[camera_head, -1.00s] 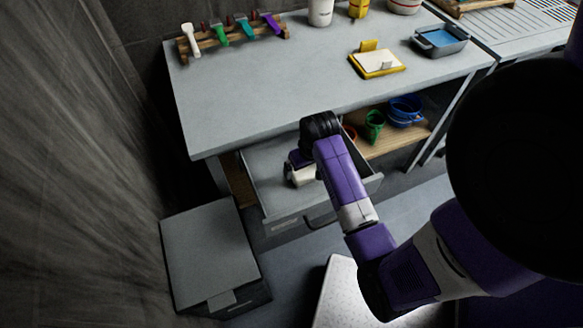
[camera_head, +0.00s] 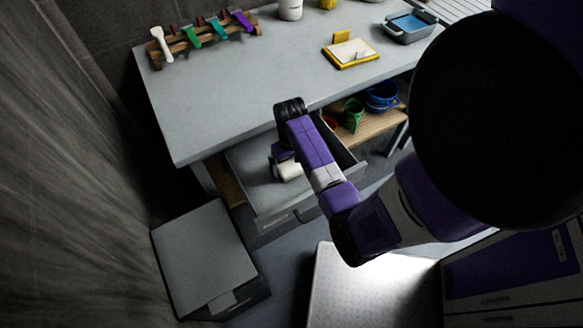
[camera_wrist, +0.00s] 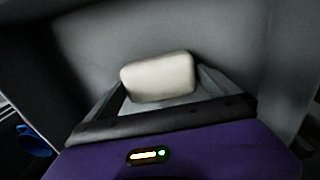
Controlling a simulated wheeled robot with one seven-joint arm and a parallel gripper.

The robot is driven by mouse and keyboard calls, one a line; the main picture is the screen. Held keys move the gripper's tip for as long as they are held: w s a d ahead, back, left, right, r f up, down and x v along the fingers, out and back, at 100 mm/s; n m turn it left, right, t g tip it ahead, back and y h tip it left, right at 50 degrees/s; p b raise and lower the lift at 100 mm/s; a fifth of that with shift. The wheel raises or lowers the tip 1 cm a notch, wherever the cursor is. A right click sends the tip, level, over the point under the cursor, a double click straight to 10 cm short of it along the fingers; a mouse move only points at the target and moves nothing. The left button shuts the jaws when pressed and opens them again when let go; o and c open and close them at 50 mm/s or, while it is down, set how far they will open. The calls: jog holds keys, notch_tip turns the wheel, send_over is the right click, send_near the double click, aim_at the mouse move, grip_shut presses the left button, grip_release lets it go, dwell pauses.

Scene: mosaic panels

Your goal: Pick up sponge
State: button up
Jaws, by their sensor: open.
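The sponge (camera_wrist: 158,78) is an off-white rounded block in the wrist view. It lies in the open grey drawer (camera_head: 245,170), just beyond and between the two grey fingers of my gripper (camera_wrist: 162,92). The fingers are apart, one on each side of it; I cannot tell whether either touches it. In the head view my gripper (camera_head: 285,160) reaches down into the drawer, and my arm hides part of the drawer. I cannot clearly separate the sponge from my gripper there.
The drawer walls stand close around my gripper. The grey worktop (camera_head: 250,90) overhangs the drawer's back. A shelf to the right holds a green cup (camera_head: 352,113) and blue bowls (camera_head: 381,96). A grey-lidded bin (camera_head: 205,255) stands on the floor at the left.

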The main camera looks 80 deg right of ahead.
jog(key=shift+f, duration=0.35)
jog(key=shift+c, duration=0.4)
jog(key=c, duration=1)
